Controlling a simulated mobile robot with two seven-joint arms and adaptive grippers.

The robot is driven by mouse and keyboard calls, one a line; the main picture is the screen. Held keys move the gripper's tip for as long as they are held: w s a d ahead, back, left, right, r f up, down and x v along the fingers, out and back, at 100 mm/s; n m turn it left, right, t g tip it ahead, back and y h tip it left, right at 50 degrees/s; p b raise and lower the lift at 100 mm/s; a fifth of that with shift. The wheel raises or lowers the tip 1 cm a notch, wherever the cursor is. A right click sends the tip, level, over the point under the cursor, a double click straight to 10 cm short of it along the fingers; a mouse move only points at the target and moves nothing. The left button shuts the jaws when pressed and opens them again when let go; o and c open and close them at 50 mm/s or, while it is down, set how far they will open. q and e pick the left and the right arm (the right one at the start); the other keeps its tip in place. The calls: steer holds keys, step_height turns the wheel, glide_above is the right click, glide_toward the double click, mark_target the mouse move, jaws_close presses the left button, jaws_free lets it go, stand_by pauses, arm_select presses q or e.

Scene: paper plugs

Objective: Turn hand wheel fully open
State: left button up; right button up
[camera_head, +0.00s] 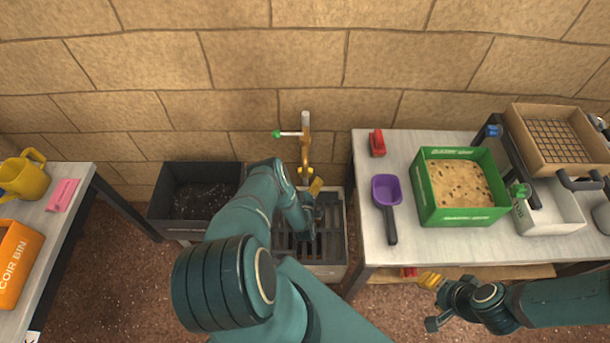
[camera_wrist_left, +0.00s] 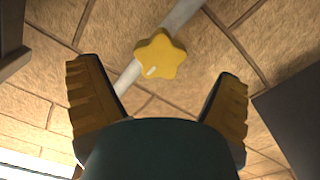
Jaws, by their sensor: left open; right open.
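The hand wheel (camera_wrist_left: 161,55) is a yellow, star-shaped knob on a pale pipe in the left wrist view. In the head view, the brass tap (camera_head: 305,148) stands against the brick wall, with a green-tipped side handle (camera_head: 278,134). My left gripper (camera_head: 315,187) is just below the tap in the head view, partly hidden by my own arm. In the left wrist view, its two yellow-padded fingers (camera_wrist_left: 157,72) are spread wide, with the wheel showing between and beyond them. My right gripper (camera_head: 430,285) is open and empty near the right table's front edge.
A grated grey basin (camera_head: 335,262) sits under the tap, with a dark bin (camera_head: 195,171) to its left. The right table (camera_head: 400,248) holds a purple scoop (camera_head: 386,190), a red object (camera_head: 377,143) and a green box (camera_head: 463,217). An orange bin (camera_head: 18,262) is at far left.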

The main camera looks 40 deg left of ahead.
arm_select(q)
steer(key=m, duration=2.4)
steer(key=shift+w, duration=0.1)
steer(key=shift+x, duration=1.95)
steer(key=c, duration=1.2)
